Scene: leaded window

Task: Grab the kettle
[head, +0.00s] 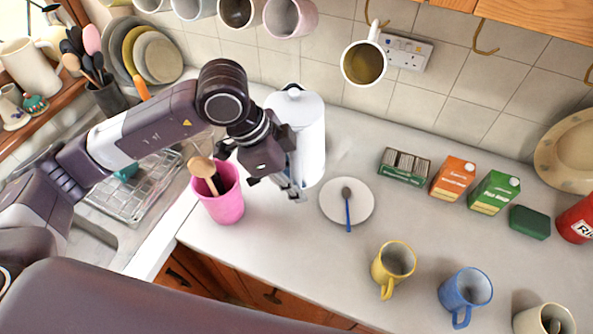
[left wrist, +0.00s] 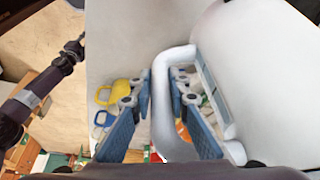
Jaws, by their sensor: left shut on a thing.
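The kettle (head: 309,135) is white and stands upright on the counter near the tiled wall. My left gripper (head: 290,190) is at its left front side. In the left wrist view the kettle (left wrist: 265,70) fills the right side, with its white looped handle (left wrist: 162,95) beside my left fingers (left wrist: 160,115). The left gripper is shut on the handle, which lies between its blue pads. My left wrist hides part of the kettle's left side. My right gripper is not in the head view; a dark arm part at the left wrist view's left edge is unclear.
A pink cup (head: 222,195) with utensils stands just left of the gripper. A white saucer (head: 335,212) with a spoon lies to the right. Yellow (head: 393,265) and blue (head: 466,292) mugs stand nearer the front. Mugs hang above, including one (head: 364,64) right of the kettle.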

